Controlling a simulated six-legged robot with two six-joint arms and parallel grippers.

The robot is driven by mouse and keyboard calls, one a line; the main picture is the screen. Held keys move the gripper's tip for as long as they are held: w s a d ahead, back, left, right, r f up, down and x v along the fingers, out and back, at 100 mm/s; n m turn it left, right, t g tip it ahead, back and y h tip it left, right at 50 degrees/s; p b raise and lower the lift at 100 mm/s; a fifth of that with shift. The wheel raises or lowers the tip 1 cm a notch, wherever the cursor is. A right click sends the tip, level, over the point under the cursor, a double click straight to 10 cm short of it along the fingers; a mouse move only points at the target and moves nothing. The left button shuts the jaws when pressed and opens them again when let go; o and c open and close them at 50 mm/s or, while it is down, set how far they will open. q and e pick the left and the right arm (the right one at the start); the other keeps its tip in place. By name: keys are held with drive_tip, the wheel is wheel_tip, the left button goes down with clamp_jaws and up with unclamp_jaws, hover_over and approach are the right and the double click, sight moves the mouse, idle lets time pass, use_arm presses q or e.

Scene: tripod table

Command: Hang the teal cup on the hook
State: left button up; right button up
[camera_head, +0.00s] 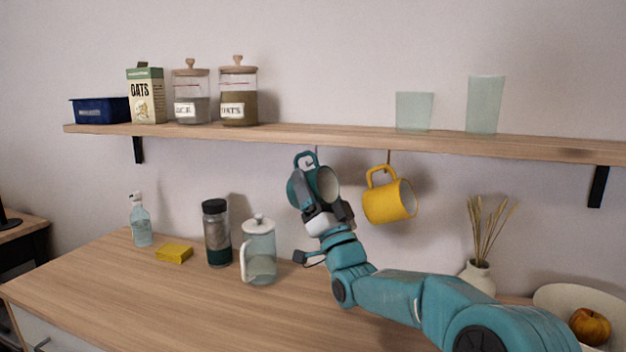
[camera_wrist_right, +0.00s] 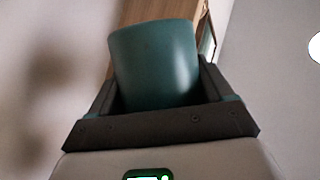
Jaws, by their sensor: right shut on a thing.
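The teal cup (camera_head: 322,184) is held up under the shelf by my right gripper (camera_head: 328,212), which is shut on it. The cup is tilted, with its pale inside facing right and its handle at the upper left. A hook (camera_head: 316,153) hangs from the shelf's underside close to the handle; I cannot tell whether the handle is around the hook or only beside it. In the right wrist view the teal cup (camera_wrist_right: 155,65) sits between the two dark fingers. My left gripper is not in view.
A yellow mug (camera_head: 389,201) hangs from another hook just right of the cup. The wooden shelf (camera_head: 340,136) above holds jars, boxes and glasses. A glass pitcher (camera_head: 259,250), a dark bottle (camera_head: 216,232) and a vase (camera_head: 478,274) stand on the table below.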

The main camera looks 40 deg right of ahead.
drive_tip(key=shift+w+d, duration=0.15)
drive_tip(key=shift+d, duration=0.15)
drive_tip(key=shift+w+d+f+b, duration=0.2)
drive_tip(key=shift+d+f+b, duration=0.1)
drive_tip(key=shift+d+b, duration=0.2)
drive_tip(key=shift+f+b, duration=0.35)
drive_tip(key=shift+b, duration=0.5)
drive_tip(key=o, duration=1.1)
drive_tip(key=shift+a, duration=0.1)
drive_tip(key=shift+f, duration=0.1)
